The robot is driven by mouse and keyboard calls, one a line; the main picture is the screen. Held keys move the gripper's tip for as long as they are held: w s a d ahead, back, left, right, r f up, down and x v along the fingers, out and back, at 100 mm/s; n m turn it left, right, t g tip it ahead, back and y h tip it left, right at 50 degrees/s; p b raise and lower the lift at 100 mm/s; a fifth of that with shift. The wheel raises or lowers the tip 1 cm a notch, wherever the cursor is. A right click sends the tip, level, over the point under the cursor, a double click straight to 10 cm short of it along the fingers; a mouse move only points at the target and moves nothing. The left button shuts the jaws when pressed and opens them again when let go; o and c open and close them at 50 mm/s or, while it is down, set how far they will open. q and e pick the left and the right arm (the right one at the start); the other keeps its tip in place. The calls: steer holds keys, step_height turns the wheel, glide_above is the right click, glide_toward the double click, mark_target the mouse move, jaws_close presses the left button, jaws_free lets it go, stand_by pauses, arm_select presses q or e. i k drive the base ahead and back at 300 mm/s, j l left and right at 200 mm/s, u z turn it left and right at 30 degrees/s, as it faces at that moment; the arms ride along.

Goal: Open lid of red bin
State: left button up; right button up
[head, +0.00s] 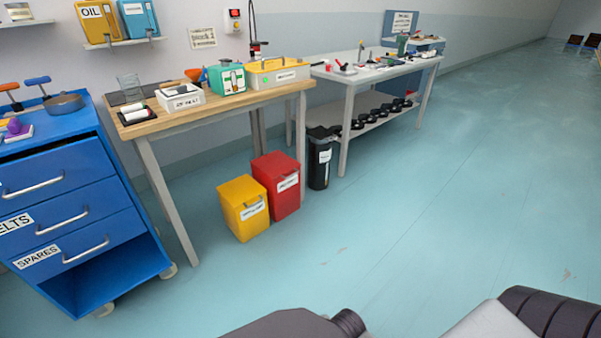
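The red bin (277,187) stands on the floor under the right end of the wooden-topped bench. It is box-shaped with a white label on its front, and its red lid is down on top. A yellow bin (243,208) with a similar label stands close beside it on the left. Neither of my grippers can be made out. Dark and light parts of my own body show at the bottom edge, well apart from the bins.
A blue drawer cart (72,205) stands at the left. The wooden bench (180,118) holds boxes and tools. A black bin (319,160) stands right of the red bin, near a white table (375,68). The floor (400,235) in front and to the right is clear.

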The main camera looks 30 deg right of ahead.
mark_target(277, 163)
steer(key=i+l, duration=0.15)
steer(key=l, duration=0.2)
steer(key=i+l, duration=0.1)
steer(key=l, duration=0.25)
steer(key=i+l, duration=0.15)
steer(key=l, duration=0.25)
steer(key=i+l, duration=0.1)
steer(key=l, duration=0.25)
steer(key=i+l, duration=0.15)
steer(key=l, duration=0.2)
steer(key=i+l, duration=0.15)
steer(key=l, duration=0.2)
steer(key=i+l, duration=0.2)
steer(key=l, duration=0.15)
steer(key=i+l, duration=0.15)
steer(key=l, duration=0.2)
steer(key=i+l, duration=0.2)
steer(key=l, duration=0.15)
steer(key=i+l, duration=0.2)
steer(key=l, duration=0.15)
steer(key=i+l, duration=0.15)
steer(key=l, duration=0.2)
steer(key=i+l, duration=0.2)
steer(key=l, duration=0.15)
steer(key=u, duration=0.05)
